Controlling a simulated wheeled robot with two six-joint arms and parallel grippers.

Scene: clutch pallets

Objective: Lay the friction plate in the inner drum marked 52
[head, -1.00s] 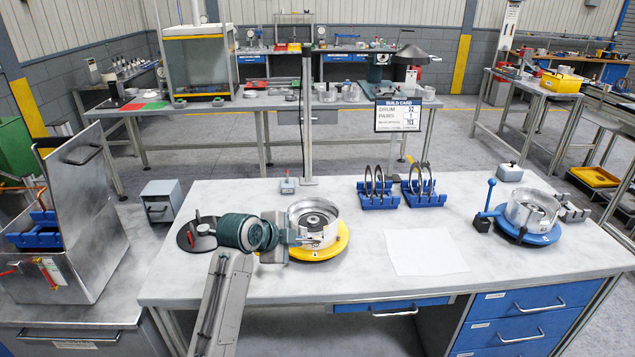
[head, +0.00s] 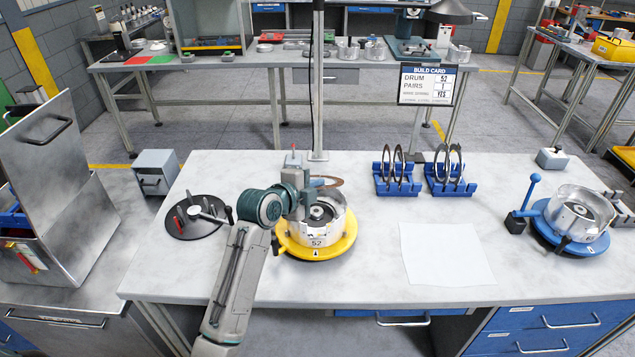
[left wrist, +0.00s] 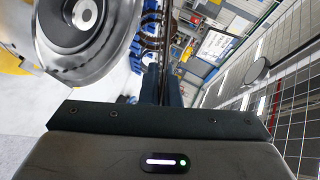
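The drum marked 52 (head: 318,232) is a silver open cup with a hub inside, standing on a yellow round base (head: 343,240). My left gripper (head: 306,190) is over the drum's back left rim. A thin brown friction plate (head: 327,181) shows beyond the fingers, roughly flat above the drum's back edge; the gripper appears shut on it and hides part of it. In the left wrist view the drum (left wrist: 88,40) is at upper left, and the brown edge of the plate (left wrist: 151,42) shows edge-on past the fingers. My right gripper is out of view.
Two blue racks (head: 397,186) with upright rings stand right of the drum. A white sheet (head: 445,255) lies at front right. Another drum (head: 578,212) sits on a blue base. A black disc with tools (head: 192,216) is at left. A post (head: 318,90) rises behind.

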